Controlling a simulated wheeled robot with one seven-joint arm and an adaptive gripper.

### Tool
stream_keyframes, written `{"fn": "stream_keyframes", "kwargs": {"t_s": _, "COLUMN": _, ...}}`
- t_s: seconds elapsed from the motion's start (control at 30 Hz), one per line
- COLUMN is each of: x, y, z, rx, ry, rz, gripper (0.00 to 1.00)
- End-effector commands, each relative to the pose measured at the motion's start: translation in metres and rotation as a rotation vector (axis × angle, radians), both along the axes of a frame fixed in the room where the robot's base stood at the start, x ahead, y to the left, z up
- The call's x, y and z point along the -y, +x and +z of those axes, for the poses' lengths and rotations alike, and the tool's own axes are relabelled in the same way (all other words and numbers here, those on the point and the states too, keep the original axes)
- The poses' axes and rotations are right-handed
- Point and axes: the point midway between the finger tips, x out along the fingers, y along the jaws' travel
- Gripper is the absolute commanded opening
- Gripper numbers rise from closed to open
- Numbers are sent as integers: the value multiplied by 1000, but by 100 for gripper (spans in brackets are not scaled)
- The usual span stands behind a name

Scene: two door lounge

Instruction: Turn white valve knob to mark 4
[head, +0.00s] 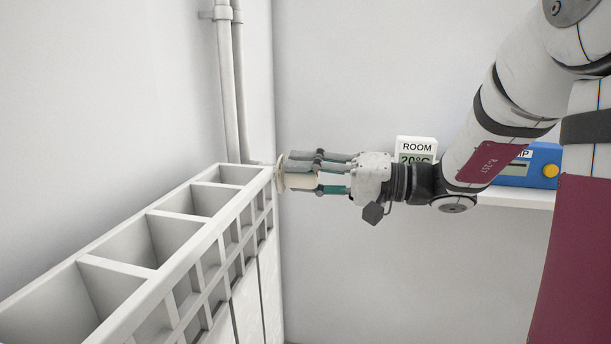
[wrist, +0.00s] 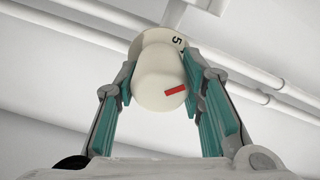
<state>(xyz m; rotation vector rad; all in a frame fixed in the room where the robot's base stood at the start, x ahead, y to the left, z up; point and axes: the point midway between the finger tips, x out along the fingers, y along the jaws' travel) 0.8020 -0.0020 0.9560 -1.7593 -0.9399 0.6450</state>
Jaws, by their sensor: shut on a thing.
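The white valve knob (head: 297,181) sticks out at the far end of the white radiator, at its top corner. In the wrist view the cream-white knob (wrist: 158,82) has a red pointer mark (wrist: 175,90) on the right of its end face. A numeral 5 (wrist: 178,41) shows on the collar behind it, at the upper right. Other numerals are hidden or out of sight, so I cannot tell the exact setting. My gripper (head: 305,173) reaches in from the right, its teal-padded fingers shut on the knob from both sides.
The white radiator (head: 150,272) with open top compartments runs along the left wall. Vertical pipes (head: 229,80) rise behind its far end. A ROOM display reading 20°C (head: 416,149) and a blue device (head: 541,167) stand on a white shelf (head: 515,198) behind my arm.

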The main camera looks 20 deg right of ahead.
Motion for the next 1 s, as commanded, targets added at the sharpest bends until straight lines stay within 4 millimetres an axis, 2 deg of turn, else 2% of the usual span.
{"fn": "stream_keyframes", "kwargs": {"t_s": 0.03, "x": -1, "y": -1, "z": -2, "rx": -5, "ry": -1, "rz": 3, "gripper": 43}}
{"fn": "stream_keyframes", "kwargs": {"t_s": 0.1, "x": -1, "y": -1, "z": -2, "rx": -4, "ry": -1, "rz": 3, "gripper": 56}}
{"fn": "stream_keyframes", "kwargs": {"t_s": 0.47, "x": 3, "y": -2, "z": -1, "rx": -2, "ry": 0, "rz": 0, "gripper": 56}}
{"fn": "stream_keyframes", "kwargs": {"t_s": 0.63, "x": 20, "y": -13, "z": -1, "rx": -2, "ry": 0, "rz": -3, "gripper": 56}}
{"fn": "stream_keyframes", "kwargs": {"t_s": 1.0, "x": 80, "y": -53, "z": -1, "rx": -3, "ry": 0, "rz": -2, "gripper": 56}}
